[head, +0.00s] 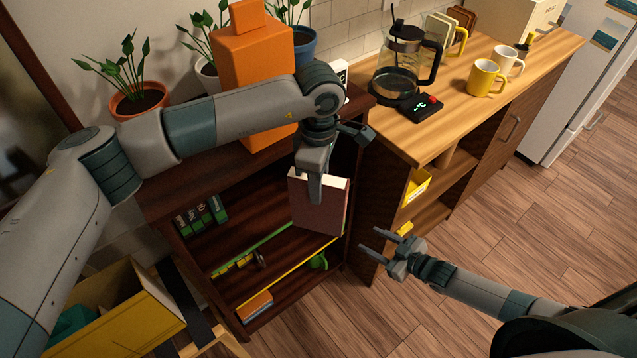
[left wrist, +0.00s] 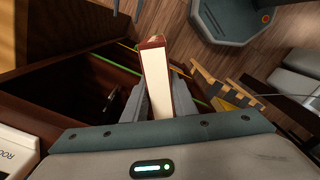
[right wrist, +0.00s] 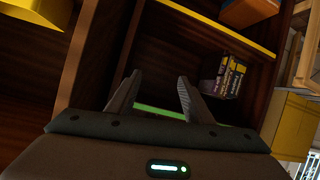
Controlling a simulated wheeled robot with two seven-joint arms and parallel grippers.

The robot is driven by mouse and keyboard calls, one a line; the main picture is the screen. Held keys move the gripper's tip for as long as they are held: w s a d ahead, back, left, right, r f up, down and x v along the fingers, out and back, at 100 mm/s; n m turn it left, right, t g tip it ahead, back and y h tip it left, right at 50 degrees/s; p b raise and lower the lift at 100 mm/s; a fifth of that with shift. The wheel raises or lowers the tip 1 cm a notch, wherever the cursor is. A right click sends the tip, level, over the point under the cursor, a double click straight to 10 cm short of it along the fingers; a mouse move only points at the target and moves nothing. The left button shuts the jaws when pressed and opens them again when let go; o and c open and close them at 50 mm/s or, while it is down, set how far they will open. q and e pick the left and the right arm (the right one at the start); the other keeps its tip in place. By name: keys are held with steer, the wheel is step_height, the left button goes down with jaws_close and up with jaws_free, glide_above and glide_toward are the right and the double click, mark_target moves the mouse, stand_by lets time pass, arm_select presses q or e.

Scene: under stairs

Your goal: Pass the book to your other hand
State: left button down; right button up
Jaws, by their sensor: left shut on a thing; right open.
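The book (head: 318,207) has a dark reddish-brown cover and pale pages. My left gripper (head: 314,180) is shut on its upper edge and holds it upright in front of the dark bookcase. In the left wrist view the book (left wrist: 157,80) stands between the fingers (left wrist: 153,100), with its page edges facing the camera. My right gripper (head: 382,247) is open and empty, to the right of the book and a little lower, apart from it. In the right wrist view its fingers (right wrist: 152,95) are spread with nothing between them, and the held book does not show.
The dark bookcase (head: 180,190) holds several small books (head: 202,215) and has a green and a yellow shelf edge. A wooden counter (head: 440,135) with a coffee maker (head: 405,65) and mugs stands right. A yellow box (head: 120,315) is at lower left. Floor at right is clear.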

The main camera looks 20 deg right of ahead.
steer(key=s+d+f+m+g+h, duration=0.1)
steer(key=s+f+m+g+h, duration=0.1)
steer(key=s+f, duration=0.7)
steer(key=s+d+f+m+g+h, duration=0.1)
steer(key=s+f+g+h, duration=0.15)
steer(key=s+f, duration=0.75)
steer(key=s+a+f+g, duration=0.2)
steer(key=s+f, duration=0.2)
steer(key=s, duration=0.5)
steer(key=s+a+f+m+g+h, duration=0.1)
steer(key=s+a+f+g, duration=0.1)
steer(key=s, duration=0.7)
steer(key=s+a+f+m+g, duration=0.1)
steer(key=s+a+f+g, duration=0.1)
steer(key=s+f, duration=0.5)
steer(key=shift+s+a, duration=0.8)
steer(key=shift+s, duration=0.15)
steer(key=shift+h, duration=0.25)
